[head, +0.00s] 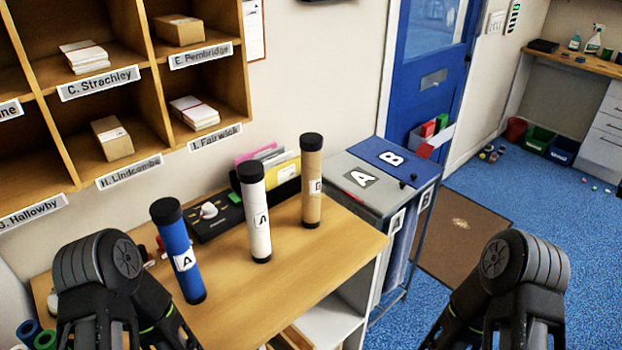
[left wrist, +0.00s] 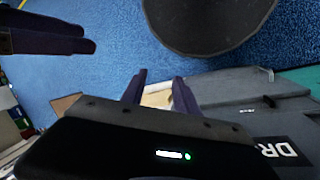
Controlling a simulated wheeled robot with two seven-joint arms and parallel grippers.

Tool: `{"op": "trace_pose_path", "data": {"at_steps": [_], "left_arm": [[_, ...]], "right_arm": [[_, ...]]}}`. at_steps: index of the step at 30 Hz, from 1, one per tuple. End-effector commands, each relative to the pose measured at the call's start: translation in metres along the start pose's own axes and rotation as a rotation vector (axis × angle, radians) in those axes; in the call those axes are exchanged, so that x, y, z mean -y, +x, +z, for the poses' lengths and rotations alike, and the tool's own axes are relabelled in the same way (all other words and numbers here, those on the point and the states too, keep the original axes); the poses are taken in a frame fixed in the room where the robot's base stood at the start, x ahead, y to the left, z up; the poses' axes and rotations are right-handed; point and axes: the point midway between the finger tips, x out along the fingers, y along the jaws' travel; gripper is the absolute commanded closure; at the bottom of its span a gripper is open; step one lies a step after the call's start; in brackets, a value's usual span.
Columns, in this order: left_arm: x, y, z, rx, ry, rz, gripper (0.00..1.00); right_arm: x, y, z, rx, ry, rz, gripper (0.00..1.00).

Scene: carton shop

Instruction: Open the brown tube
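The brown tube (head: 312,185) stands upright on the wooden table, with a black cap on top, a dark bottom end and a small label. A white tube (head: 257,215) marked A and a blue tube (head: 180,255) with a label stand to its left. My arms show at the bottom of the head view, well short of the brown tube; their grippers are not visible there. In the left wrist view my left gripper (left wrist: 158,88) has its fingers apart with nothing held. What seems to be my right gripper (left wrist: 89,38) shows at the upper left there, its opening unclear.
Pigeonholes (head: 115,80) with parcels and envelopes hang behind the table (head: 330,240). A black device (head: 215,220) and a file holder stand behind the tubes. A bin unit (head: 375,170) marked A and B stands right of the table.

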Motion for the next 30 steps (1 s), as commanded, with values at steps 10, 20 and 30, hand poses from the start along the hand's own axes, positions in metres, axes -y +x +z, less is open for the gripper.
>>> {"op": "trace_pose_path", "data": {"at_steps": [10,20,30], "left_arm": [[0.0,-0.001,0.0,0.0,0.0,0.0,0.64],[0.011,0.045,-0.003,-0.014,0.007,0.012,0.64],[0.009,0.045,-0.003,-0.018,0.01,0.016,0.64]], "right_arm": [[0.0,-0.001,0.0,0.0,0.0,0.0,0.64],[-0.011,0.045,-0.003,-0.014,-0.007,-0.012,0.64],[-0.009,0.045,-0.003,-0.018,-0.01,-0.016,0.64]]}}
